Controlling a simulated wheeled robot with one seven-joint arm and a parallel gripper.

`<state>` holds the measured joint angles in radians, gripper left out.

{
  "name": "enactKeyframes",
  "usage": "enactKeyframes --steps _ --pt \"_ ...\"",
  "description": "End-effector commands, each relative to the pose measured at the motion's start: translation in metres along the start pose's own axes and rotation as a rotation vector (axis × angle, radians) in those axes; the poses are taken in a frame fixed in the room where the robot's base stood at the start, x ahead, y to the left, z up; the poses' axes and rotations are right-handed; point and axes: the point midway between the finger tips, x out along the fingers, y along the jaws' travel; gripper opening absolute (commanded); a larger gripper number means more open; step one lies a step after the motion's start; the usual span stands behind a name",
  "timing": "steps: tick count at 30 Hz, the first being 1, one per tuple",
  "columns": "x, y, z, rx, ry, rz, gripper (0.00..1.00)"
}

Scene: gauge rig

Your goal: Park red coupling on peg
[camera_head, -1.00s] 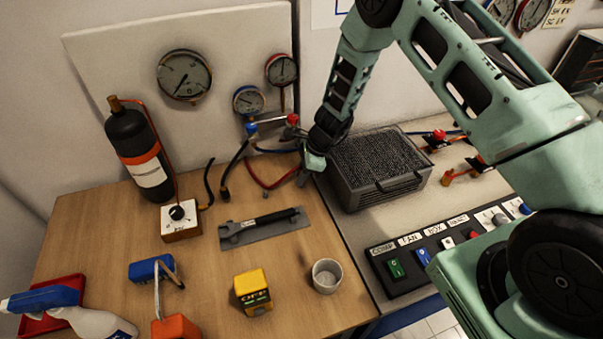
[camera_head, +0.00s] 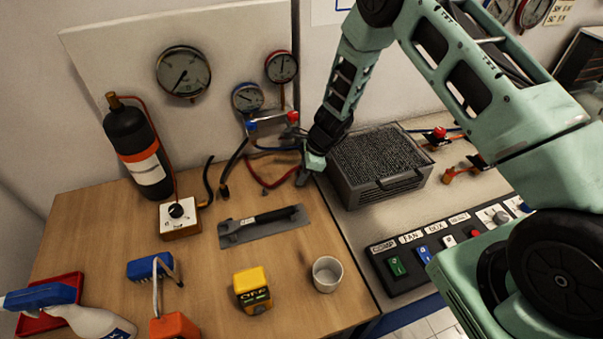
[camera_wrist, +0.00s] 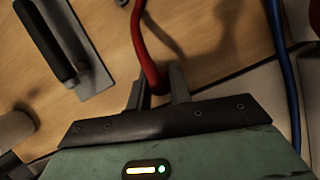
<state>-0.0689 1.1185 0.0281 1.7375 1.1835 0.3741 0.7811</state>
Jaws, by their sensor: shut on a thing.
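The red hose (camera_wrist: 150,50) runs down between my gripper's (camera_wrist: 158,84) two dark fingers in the wrist view. The fingers are shut on its end, where the red coupling is; the coupling itself is mostly hidden by the fingers and the gripper body. In the head view my gripper (camera_head: 304,174) is low over the right edge of the wooden table, beside the dark mesh-topped box. The red hose (camera_head: 268,185) loops from the gauge manifold towards it. I cannot make out the parking peg clearly in either view.
The mesh-topped box (camera_head: 378,165) stands close to the right of my gripper. A blue hose (camera_wrist: 284,75) passes at the right in the wrist view. The gauge manifold (camera_head: 270,122) is behind.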

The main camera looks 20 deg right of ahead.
Motion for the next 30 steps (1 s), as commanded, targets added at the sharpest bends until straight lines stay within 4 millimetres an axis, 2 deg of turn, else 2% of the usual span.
enactKeyframes --steps 1,2,3,9,10,12,23,26,30 --pt "0.000 0.000 0.000 0.000 0.000 0.000 0.00" --pt "0.000 0.000 0.000 0.000 0.000 0.000 0.26" --pt "0.000 0.000 0.000 0.000 0.000 0.000 0.35" --pt "0.000 0.000 0.000 -0.001 0.000 0.000 0.35" --pt "0.000 0.000 0.000 -0.001 0.000 0.000 0.41" --pt "0.000 0.000 0.000 -0.001 0.000 0.000 0.60" --pt "-0.003 0.000 0.000 -0.001 0.000 -0.001 0.61" --pt "-0.012 -0.001 0.000 -0.001 -0.001 -0.001 0.61" --pt "-0.036 -0.001 0.000 -0.002 0.000 -0.004 0.61"
